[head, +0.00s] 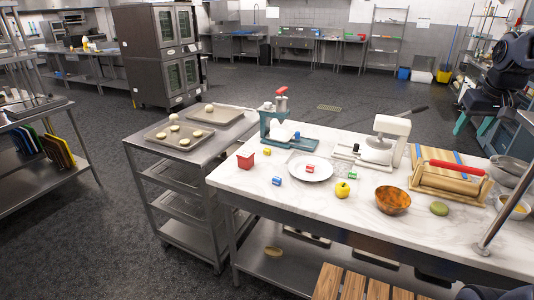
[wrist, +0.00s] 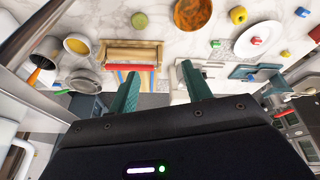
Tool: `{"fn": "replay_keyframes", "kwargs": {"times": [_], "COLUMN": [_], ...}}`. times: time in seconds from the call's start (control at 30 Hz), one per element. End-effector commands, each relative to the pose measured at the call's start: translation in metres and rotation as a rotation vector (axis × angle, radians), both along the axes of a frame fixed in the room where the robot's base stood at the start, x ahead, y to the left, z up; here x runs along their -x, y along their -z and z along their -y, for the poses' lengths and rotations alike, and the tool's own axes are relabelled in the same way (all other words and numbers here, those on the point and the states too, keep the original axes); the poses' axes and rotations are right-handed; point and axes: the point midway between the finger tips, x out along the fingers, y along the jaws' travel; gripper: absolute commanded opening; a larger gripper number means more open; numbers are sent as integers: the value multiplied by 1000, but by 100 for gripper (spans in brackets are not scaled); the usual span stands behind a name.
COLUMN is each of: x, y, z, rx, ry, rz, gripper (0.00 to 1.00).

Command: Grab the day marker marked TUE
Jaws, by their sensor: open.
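Several small coloured blocks that may be day markers lie on the marble table: a blue one (head: 277,181), a red one (head: 310,169) on the white plate (head: 322,176) and a green one (head: 324,174) at the plate's right edge. The wrist view also shows the blue block (wrist: 302,12), the red block (wrist: 256,41) and the green block (wrist: 215,44). Their lettering is too small to read, so I cannot tell which says TUE. My gripper (head: 473,129) is at the upper right, apart from them. Its teal fingers (wrist: 158,92) are spread, with nothing held between them.
A yellow apple (head: 342,190), an orange-brown bowl (head: 393,200) and a green round item (head: 439,209) stand near the blocks. A trolley with trays (head: 193,128) adjoins the table's left.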

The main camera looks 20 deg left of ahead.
Motion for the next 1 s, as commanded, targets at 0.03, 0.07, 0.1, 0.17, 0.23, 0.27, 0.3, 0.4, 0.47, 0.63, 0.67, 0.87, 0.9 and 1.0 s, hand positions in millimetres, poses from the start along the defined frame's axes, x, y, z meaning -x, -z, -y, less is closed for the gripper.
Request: {"fn": "replay_keyframes", "kwargs": {"times": [0.03,0.07,0.1,0.17,0.23,0.27,0.3,0.4,0.47,0.63,0.67,0.87,0.9,1.0], "x": [-15,-23,-34,-49,-67,-75,-85,-109,-123,-161,-167,-204,-211,-226], "y": [-4,-6,-9,-12,-16,-17,-18,-19,-19,-15,-14,1,5,16], "z": [-11,-17,-25,-39,-55,-62,-72,-98,-115,-165,-174,-239,-253,-288], "rx": [5,9,13,19,26,30,34,43,48,62,64,78,81,87], "ry": [-31,-51,-73,-108,-149,-167,-190,-249,-287,-386,-403,-523,-545,-604], "rz": [-8,-10,-14,-19,-26,-29,-33,-41,-46,-60,-63,-79,-83,-91], "gripper": [49,49,49,49,49,49,49,49,49,49,49,49,49,49]}}
